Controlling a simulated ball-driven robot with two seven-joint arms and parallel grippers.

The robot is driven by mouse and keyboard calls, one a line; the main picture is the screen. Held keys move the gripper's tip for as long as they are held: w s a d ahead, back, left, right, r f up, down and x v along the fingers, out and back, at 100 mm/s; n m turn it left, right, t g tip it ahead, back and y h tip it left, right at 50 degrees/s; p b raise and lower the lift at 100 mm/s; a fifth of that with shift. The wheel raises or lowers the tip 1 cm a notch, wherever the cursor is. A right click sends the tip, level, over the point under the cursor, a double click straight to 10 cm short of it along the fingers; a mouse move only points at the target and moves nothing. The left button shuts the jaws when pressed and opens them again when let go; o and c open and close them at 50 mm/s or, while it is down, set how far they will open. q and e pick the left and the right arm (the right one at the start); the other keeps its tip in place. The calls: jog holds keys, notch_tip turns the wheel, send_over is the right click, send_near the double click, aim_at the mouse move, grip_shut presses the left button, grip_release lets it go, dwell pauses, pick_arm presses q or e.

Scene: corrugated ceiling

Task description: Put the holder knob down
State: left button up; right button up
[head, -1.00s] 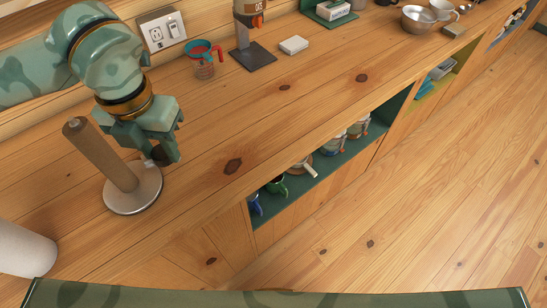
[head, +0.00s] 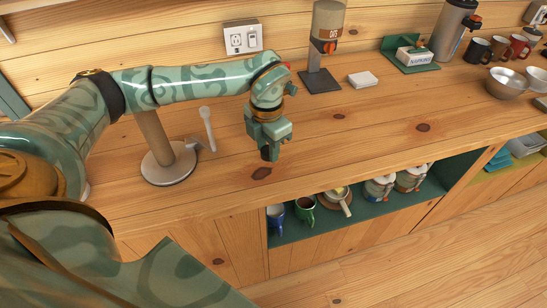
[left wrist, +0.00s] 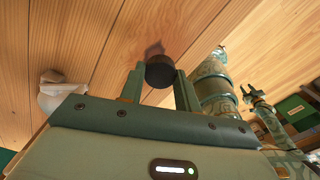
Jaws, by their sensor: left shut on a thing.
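My left gripper (head: 269,152) is low over the wooden counter (head: 330,130), to the right of the holder. It is shut on the holder knob (left wrist: 160,71), a dark round piece between the two fingertips in the left wrist view. A dark shadow lies on the wood close by the knob; I cannot tell whether it touches the counter. The holder (head: 168,163) has a round metal base and an upright wooden post, which my left arm partly hides. In the left wrist view, a small green part of mine (left wrist: 252,95) may be the right gripper, too small to read.
A pale slim utensil (head: 207,128) stands by the holder base. A dispenser on a dark plate (head: 320,82) and a white block (head: 363,79) are at the back. Mugs (head: 305,208) sit on the open shelf below. The counter to the gripper's right is clear.

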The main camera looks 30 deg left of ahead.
aim_at(271, 164)
pick_arm(q)
jog(key=w+f, duration=0.2)
jog(key=f, duration=0.1)
jog(key=shift+w+a+f+b, duration=0.2)
jog(key=shift+w+a+b, duration=0.15)
jog(key=shift+a, duration=0.05)
notch_tip(271, 164, down, 3)
jog(key=shift+b, duration=0.35)
jog(key=o, duration=0.9)
jog(key=shift+f, duration=0.1)
jog(key=shift+o, duration=0.2)
notch_tip(271, 164, up, 12)
jog(key=p, duration=0.2)
jog(key=shift+r+p, duration=0.2)
jog(key=shift+p, duration=0.1)
